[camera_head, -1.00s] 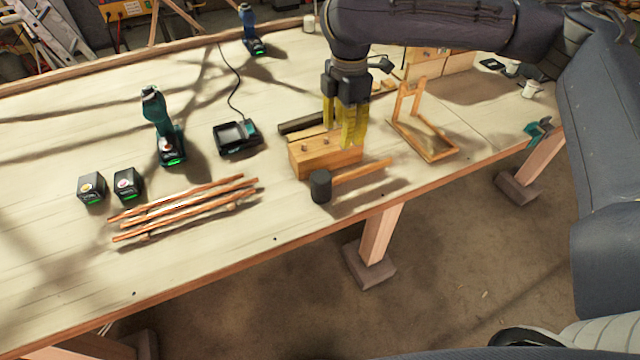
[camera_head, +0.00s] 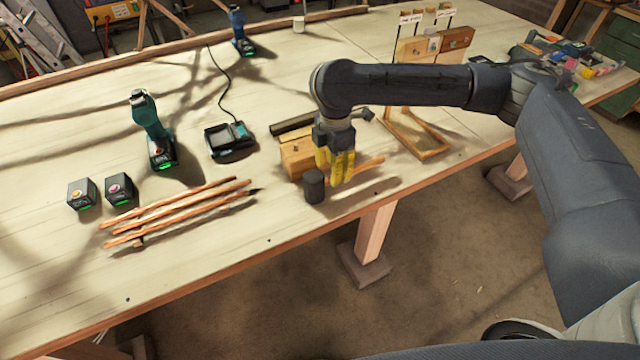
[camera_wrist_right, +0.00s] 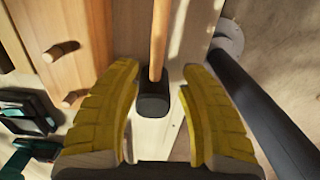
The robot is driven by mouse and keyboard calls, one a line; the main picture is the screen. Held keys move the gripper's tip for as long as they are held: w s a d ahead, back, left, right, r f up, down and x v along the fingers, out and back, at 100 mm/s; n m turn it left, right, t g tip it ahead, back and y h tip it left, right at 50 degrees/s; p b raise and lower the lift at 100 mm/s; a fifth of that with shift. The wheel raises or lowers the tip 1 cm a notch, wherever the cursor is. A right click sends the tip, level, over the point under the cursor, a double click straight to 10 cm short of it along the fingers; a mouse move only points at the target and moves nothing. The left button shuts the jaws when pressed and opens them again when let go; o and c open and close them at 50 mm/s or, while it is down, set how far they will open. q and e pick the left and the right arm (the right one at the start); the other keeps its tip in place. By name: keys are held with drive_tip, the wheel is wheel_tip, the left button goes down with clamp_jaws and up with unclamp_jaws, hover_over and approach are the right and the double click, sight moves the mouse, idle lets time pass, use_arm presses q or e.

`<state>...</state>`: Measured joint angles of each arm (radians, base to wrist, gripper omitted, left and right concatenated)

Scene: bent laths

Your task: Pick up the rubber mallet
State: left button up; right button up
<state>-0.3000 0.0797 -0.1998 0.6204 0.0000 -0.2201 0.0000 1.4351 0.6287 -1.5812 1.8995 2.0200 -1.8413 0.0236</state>
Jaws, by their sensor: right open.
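The rubber mallet has a black head (camera_head: 314,186) and a wooden handle (camera_head: 370,164). It lies on the workbench near its front edge, beside a wooden block (camera_head: 296,156). My right gripper (camera_head: 338,182) points down over the handle close to the head and hides part of it. In the right wrist view the open yellow fingers (camera_wrist_right: 160,135) stand on either side of the mallet head (camera_wrist_right: 153,97), with the handle (camera_wrist_right: 158,40) running away from them. I cannot tell the exact height of the fingertips above the handle. My left gripper is not in view.
Several thin wooden laths (camera_head: 180,212) lie left of the mallet. A wooden frame (camera_head: 422,138) stands to the right. The bench front left is clear.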

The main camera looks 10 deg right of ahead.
drive_tip(key=shift+w+a+f, duration=0.1)
drive_tip(key=shift+w+f, duration=0.05)
drive_tip(key=shift+f, duration=1.15)
drive_tip(key=shift+w+f, duration=0.1)
drive_tip(key=shift+f, duration=1.2)
clamp_jaws()
